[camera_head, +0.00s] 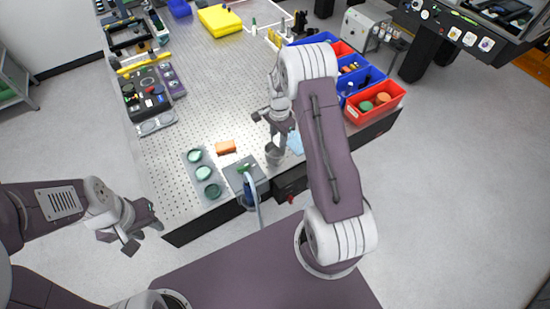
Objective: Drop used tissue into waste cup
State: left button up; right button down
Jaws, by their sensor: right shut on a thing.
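A small grey cup (273,156), which looks like the waste cup, stands upright near the table's front edge. My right gripper (280,132) points down just above and slightly right of the cup. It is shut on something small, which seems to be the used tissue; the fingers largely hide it. A light blue flat cloth or sheet (296,143) lies right of the cup, partly hidden by my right arm. My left gripper (146,238) is open and empty, off the table's front left edge.
Red and blue bins (376,103) line the right edge. The table's middle (205,90) is clear.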

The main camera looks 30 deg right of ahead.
jog(key=shift+f, duration=0.75)
jog(key=shift+w+a, duration=0.2)
jog(key=shift+w, duration=0.05)
jog(key=c, duration=1.1)
grip_release()
jog(key=shift+s, duration=0.1)
jog(key=shift+o, duration=1)
jog(key=shift+d, duration=0.1)
pick_arm(q)
jog(key=shift+a+f, duration=0.1)
jog(key=shift+f, duration=0.5)
jog(key=shift+w, duration=0.1)
